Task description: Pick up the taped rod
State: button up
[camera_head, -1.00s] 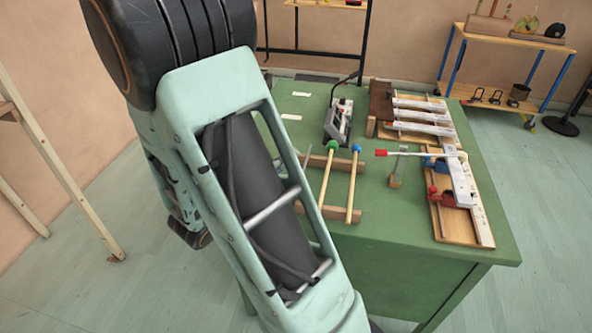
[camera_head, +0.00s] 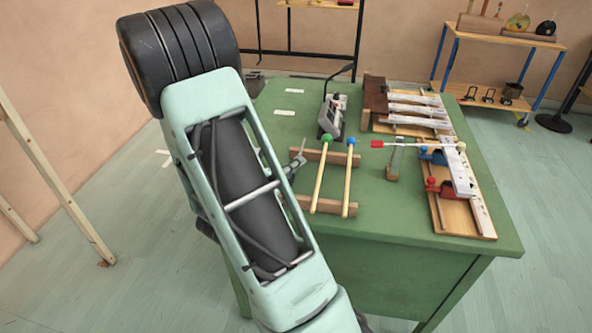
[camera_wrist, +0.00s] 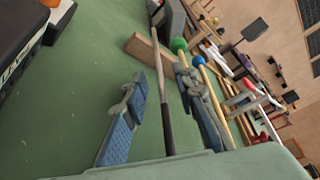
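The rod (camera_wrist: 166,118) that looks like the taped rod is thin, with a grey upper part and a dark, wrapped-looking lower part. In the wrist view it runs lengthwise between my fingers, with its upper end by a wooden rest block. My gripper (camera_wrist: 160,78) is open, with one blue-padded finger on each side of the rod and gaps showing. In the head view part of my gripper (camera_head: 296,165) shows beside my arm, at the left end of the wooden rests. The rod is mostly hidden there. The rod's near end is cut off in the wrist view.
A green-headed mallet (camera_head: 321,172) and a blue-headed mallet (camera_head: 349,178) lie just right of my gripper across wooden rests (camera_head: 327,157). A red-tipped stick (camera_head: 405,147), metal bars and a grey device (camera_head: 332,117) stand farther right and back on the green table (camera_head: 400,260).

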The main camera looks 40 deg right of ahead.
jog(key=shift+w+d+f, duration=0.1)
jog(key=shift+w+d, duration=0.05)
jog(key=shift+d, duration=0.35)
grip_shut()
